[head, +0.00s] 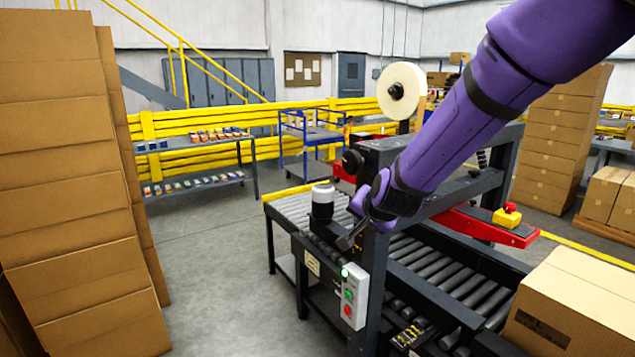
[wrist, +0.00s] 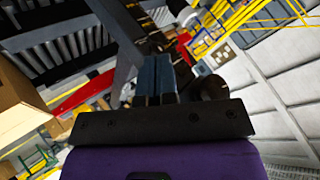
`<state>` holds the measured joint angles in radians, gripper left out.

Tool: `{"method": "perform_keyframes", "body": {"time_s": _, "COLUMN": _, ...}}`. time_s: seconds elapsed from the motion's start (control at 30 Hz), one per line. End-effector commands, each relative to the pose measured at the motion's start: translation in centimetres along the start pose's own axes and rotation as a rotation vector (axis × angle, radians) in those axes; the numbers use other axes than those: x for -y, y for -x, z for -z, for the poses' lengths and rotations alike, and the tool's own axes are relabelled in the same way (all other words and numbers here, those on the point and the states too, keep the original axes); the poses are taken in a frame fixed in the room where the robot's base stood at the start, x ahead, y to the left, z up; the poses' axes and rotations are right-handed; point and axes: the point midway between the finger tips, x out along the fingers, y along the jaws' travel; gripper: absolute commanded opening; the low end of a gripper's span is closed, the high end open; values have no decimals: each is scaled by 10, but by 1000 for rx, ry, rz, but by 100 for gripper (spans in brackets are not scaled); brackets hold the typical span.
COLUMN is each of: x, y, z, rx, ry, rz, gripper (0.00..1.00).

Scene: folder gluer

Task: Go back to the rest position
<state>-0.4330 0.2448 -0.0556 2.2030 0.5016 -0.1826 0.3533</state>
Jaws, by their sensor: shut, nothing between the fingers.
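My purple arm comes in from the upper right in the head view and reaches down to the machine. My gripper (head: 347,240) is at its end, beside the dark upright of the machine (head: 374,270) and above the control box. In the wrist view my gripper (wrist: 154,62) shows its two fingers together, with nothing between them. The control box (head: 353,297) carries green and red buttons on the machine's near side. I cannot tell whether the fingertips touch the machine.
A white-topped cylinder (head: 323,203) stands left of my gripper. A cardboard box (head: 580,305) sits at the right on the roller conveyor (head: 450,270). Stacked cartons (head: 70,180) rise at the left. A red beam with a yellow button box (head: 507,215) juts out behind. The floor at left centre is clear.

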Motion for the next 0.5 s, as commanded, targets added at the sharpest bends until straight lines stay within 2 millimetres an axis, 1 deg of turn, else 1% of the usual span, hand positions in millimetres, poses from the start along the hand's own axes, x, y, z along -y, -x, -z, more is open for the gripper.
{"method": "perform_keyframes", "body": {"time_s": 0.03, "x": -3, "y": 20, "z": 9, "rx": 11, "ry": 16, "rz": 4, "gripper": 0}}
{"method": "perform_keyframes", "body": {"time_s": 0.23, "x": -20, "y": 90, "z": 27, "rx": 77, "ry": 107, "rz": -1, "gripper": 0}}
{"method": "perform_keyframes", "body": {"time_s": 0.37, "x": -36, "y": 135, "z": 32, "rx": 115, "ry": 172, "rz": -14, "gripper": 0}}
{"method": "perform_keyframes", "body": {"time_s": 0.5, "x": -57, "y": 183, "z": 31, "rx": 151, "ry": 242, "rz": -37, "gripper": 0}}
